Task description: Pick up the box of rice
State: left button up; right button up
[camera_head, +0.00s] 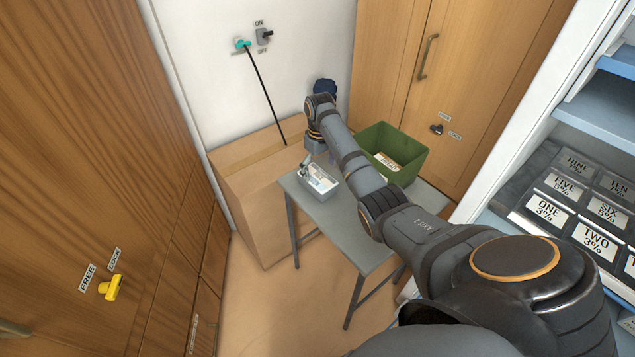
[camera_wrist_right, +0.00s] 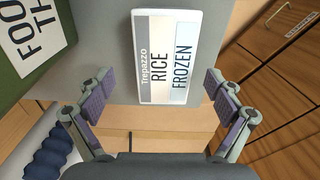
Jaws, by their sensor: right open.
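The box of rice (camera_wrist_right: 165,60) shows in the right wrist view as a pale box with a white and light blue label reading "Trepazzo RICE FROZEN". My right gripper (camera_wrist_right: 160,84) is open, with one finger to each side of the box's lower end in the wrist view. Contact cannot be seen. In the head view the right gripper (camera_head: 306,168) is small and partly hidden by its wrist, beside the box. My left gripper is out of view.
A green bin (camera_head: 411,171) stands on the grey table (camera_head: 336,214) to the right of the box, partly behind my right arm. A large cardboard box (camera_head: 243,190) stands left of the table. Wooden cabinets (camera_head: 80,180) and a shelf unit (camera_head: 600,110) flank the space.

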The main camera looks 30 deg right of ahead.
aim_at(317, 177)
jog(key=shift+s+a+f, duration=0.1)
jog(key=shift+a+f, duration=0.15)
jog(key=shift+f, duration=0.2)
jog(key=f, duration=0.4)
jog(key=shift+w, duration=0.2)
jog(key=shift+a, duration=0.1)
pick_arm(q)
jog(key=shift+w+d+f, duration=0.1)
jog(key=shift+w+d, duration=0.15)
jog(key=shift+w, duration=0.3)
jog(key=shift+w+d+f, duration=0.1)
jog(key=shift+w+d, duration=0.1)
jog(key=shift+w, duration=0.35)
pick_arm(e)
jog(key=c, duration=1.5)
